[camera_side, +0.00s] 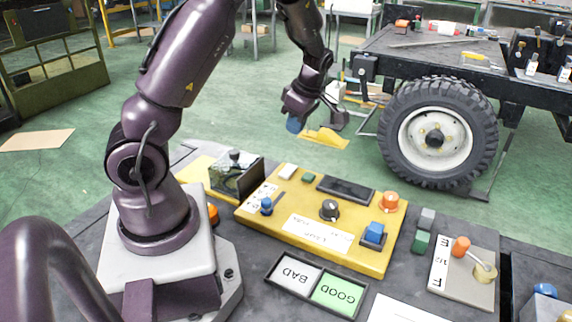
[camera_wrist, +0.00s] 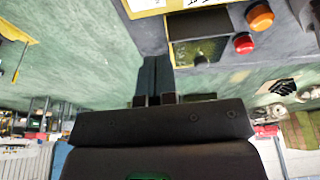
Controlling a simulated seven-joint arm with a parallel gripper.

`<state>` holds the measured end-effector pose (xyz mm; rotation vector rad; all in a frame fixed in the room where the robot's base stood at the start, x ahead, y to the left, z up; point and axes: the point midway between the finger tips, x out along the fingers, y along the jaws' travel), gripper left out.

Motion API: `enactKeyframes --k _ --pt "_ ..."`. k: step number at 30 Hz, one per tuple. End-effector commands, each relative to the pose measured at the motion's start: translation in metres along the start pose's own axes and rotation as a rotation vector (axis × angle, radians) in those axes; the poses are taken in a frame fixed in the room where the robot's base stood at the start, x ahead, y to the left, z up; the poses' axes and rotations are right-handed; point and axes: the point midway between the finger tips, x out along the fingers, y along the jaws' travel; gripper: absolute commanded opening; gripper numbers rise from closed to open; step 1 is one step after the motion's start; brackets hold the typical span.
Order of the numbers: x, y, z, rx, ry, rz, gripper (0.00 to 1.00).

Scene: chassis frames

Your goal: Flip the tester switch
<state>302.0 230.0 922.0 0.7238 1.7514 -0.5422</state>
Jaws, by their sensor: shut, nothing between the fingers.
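The yellow tester panel (camera_side: 290,235) lies on the dark bench in the side view. Which one is the tester switch I cannot tell for sure. My gripper (camera_side: 294,124) is shut and empty, raised beyond the panel's far edge, apart from all controls. Its blue fingers (camera_wrist: 155,75) are together in the wrist view. The toggle is not clearly visible there.
A dark box with a lever (camera_side: 237,172) stands left of the panel; it also shows in the wrist view (camera_wrist: 200,50). A BAD/GOOD tray (camera_side: 278,288) lies in front. A grey plate with an orange knob (camera_side: 460,285) lies right. A wheeled chassis (camera_side: 435,135) stands behind.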

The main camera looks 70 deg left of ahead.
Motion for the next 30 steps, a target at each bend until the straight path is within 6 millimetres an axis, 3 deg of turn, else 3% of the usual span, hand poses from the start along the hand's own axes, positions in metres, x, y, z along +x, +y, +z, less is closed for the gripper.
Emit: enactKeyframes --k 15,21,30 --pt "0.103 -0.001 0.004 0.001 0.001 -0.004 0.0" --pt "0.122 0.0 0.01 0.001 0.0 -0.001 0.0" --pt "0.126 0.0 0.011 0.0 -0.001 0.0 0.0"
